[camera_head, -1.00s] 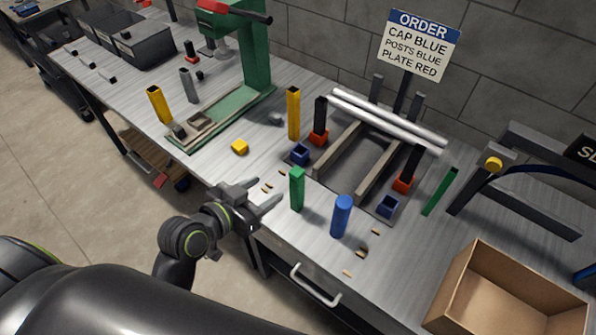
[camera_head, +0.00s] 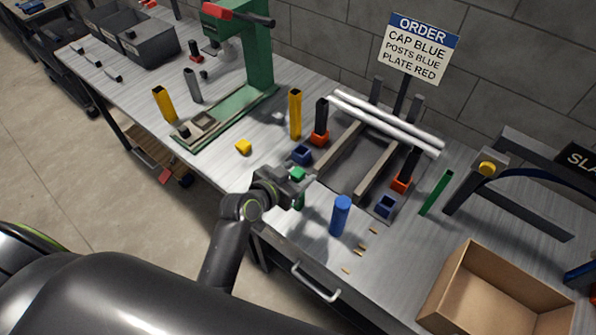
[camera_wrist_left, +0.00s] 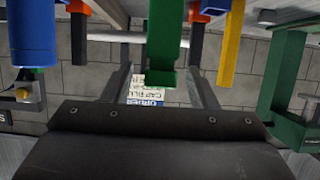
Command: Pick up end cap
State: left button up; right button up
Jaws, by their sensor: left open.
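My left gripper (camera_head: 298,182) is open at the green post (camera_head: 297,173) near the bench's front edge and hides part of it. In the left wrist view the picture is upside down, and the green post (camera_wrist_left: 165,40) stands between the two spread fingers, with no clear grip on it. Small blue square pieces, which may be end caps, sit left of the frame (camera_head: 302,153) and at its right front (camera_head: 386,206). A blue cylinder (camera_head: 340,215) stands upright to the right of the gripper. My right gripper is not in view.
An order sign (camera_head: 418,47) reads cap blue, posts blue, plate red. A grey fixture (camera_head: 375,190) with white rods stands behind the gripper. A yellow post (camera_head: 295,115), green press (camera_head: 258,60) and cardboard box (camera_head: 450,285) are around. Small brass pieces lie at the front edge.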

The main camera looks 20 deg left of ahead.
pick_arm(q)
jog(key=shift+w+d+f, duration=0.1)
jog(key=shift+w+f, duration=0.05)
jog(key=shift+w, duration=0.1)
jog(key=c, duration=1.1)
